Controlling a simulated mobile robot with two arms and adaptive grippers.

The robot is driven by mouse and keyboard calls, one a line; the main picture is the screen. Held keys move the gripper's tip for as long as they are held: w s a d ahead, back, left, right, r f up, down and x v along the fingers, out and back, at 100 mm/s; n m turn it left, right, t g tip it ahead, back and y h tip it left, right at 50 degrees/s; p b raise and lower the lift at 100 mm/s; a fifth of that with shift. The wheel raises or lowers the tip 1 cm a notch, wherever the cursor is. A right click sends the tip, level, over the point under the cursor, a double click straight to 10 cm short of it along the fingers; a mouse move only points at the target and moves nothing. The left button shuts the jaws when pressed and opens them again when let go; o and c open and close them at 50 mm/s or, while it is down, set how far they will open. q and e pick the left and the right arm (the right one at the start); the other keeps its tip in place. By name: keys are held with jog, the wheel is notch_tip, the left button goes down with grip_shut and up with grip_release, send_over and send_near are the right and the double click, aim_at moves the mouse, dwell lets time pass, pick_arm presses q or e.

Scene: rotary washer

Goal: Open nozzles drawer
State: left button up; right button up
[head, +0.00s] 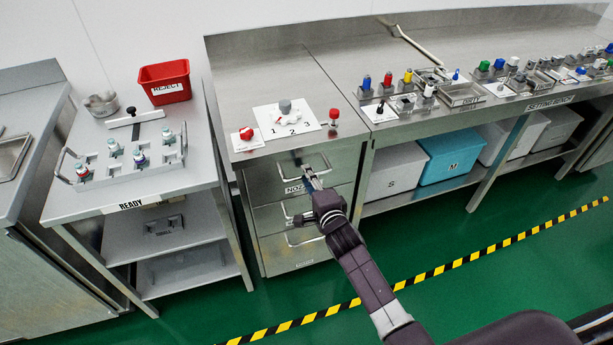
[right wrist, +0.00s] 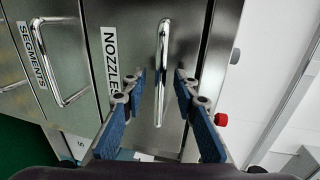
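The nozzles drawer (head: 262,181) is the top steel drawer of the cabinet and looks closed. The drawer's bar handle (right wrist: 163,45) shows there as a long chrome bar. My right gripper (head: 311,173) is in front of this drawer at the handle. In the right wrist view its two blue-padded fingers (right wrist: 160,78) are spread apart, one on each side of the handle, with gaps visible. My left gripper is not in view.
The segments drawer (right wrist: 45,45) with its own handle (right wrist: 70,92) lies directly below. A control panel with a red knob (head: 246,133) sits on the counter above. A ready table (head: 70,205) stands left, and storage bins (head: 452,157) stand right. Green floor is open in front.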

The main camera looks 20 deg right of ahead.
jog(key=shift+w+f, duration=0.15)
jog(key=shift+w, duration=0.5)
jog(key=shift+c, duration=0.4)
grip_shut()
